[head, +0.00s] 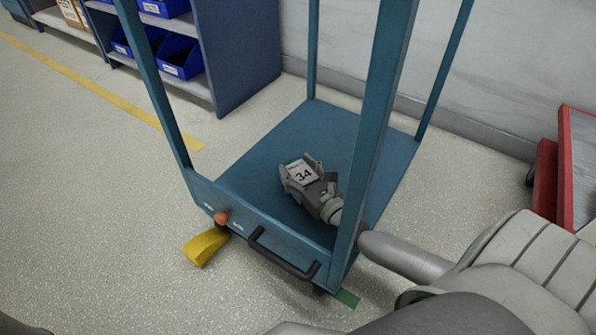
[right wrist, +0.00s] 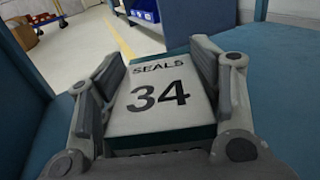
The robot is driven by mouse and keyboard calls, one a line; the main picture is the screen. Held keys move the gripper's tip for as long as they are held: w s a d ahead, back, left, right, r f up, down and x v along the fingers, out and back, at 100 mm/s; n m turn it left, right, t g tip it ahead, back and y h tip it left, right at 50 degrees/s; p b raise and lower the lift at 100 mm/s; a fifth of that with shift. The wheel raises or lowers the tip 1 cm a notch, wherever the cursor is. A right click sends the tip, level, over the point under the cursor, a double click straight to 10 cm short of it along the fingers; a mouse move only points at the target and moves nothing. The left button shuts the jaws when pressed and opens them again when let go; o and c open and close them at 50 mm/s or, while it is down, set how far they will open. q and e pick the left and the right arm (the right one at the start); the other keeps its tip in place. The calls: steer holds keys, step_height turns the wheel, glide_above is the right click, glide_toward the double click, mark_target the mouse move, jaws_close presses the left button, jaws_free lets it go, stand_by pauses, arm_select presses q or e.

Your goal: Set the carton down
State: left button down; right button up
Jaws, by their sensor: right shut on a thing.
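The carton (head: 304,174) is small, with a pale label reading 34; in the right wrist view the carton (right wrist: 158,98) reads "SEALS 34" and shows a dark green edge. My right gripper (head: 316,182) is shut on it, with a grey finger on each side, as the right wrist view also shows (right wrist: 160,105). The carton is inside the blue frame of a trolley, over its flat blue deck (head: 275,150). I cannot tell whether it touches the deck. My left gripper is not in view.
Blue trolley posts (head: 376,120) stand close around my right arm. The trolley's front has a black handle (head: 283,256), an orange knob (head: 221,217) and a yellow wedge (head: 205,246). A shelf unit with blue bins (head: 180,57) stands behind left. A red-edged thing (head: 545,175) is at right.

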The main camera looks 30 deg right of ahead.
mark_target(310, 184)
steer(key=o, duration=1.2)
steer(key=shift+f, duration=0.15)
steer(key=shift+c, duration=0.2)
steer(key=shift+r, duration=0.2)
steer(key=s+p, duration=0.3)
steer(key=s, duration=0.7)
steer(key=shift+s+r+p, duration=0.1)
steer(key=shift+s+p, duration=0.2)
steer(key=shift+s, duration=0.7)
